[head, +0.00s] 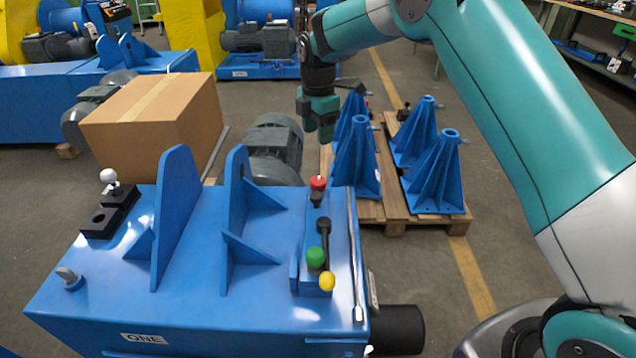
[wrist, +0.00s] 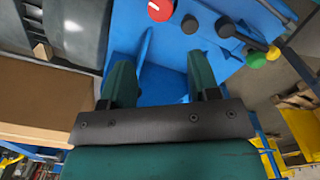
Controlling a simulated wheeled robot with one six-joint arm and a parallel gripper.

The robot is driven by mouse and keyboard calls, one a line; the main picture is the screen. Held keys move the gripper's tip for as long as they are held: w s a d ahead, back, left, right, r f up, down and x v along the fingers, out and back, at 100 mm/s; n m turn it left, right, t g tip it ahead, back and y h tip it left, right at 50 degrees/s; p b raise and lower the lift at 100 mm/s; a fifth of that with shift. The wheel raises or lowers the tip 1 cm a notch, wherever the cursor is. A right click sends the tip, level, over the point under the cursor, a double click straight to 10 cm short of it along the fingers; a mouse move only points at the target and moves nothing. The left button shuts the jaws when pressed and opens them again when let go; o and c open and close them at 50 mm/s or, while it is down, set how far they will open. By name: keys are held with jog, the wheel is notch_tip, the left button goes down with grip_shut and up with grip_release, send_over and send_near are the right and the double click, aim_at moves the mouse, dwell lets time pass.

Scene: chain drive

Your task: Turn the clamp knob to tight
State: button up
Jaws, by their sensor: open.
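Which part is the clamp knob is not marked. A small grey knob with a bar-like top (head: 67,276) stands on a blue boss at the left front of the blue machine bed (head: 190,310). A white ball knob (head: 108,177) stands on a black block at the back left. A red knob (head: 318,183), black-knobbed lever (head: 323,226), green knob (head: 315,258) and yellow knob (head: 327,282) line the right side. My gripper (head: 318,122) is open and empty, up beyond the bed's back right. The wrist view shows spread fingers (wrist: 160,80), apart from the red knob (wrist: 160,9).
Two upright blue plates (head: 176,215) rise from the bed between its left and right knobs. A cardboard box (head: 150,125) and a grey motor (head: 275,145) stand behind. Blue brackets (head: 437,175) sit on a pallet at the right. A black cylinder (head: 398,328) juts from the bed's right end.

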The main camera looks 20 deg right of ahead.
aim_at(318, 180)
notch_tip(318, 180, down, 15)
jog(key=shift+f, duration=0.15)
jog(key=c, duration=0.7)
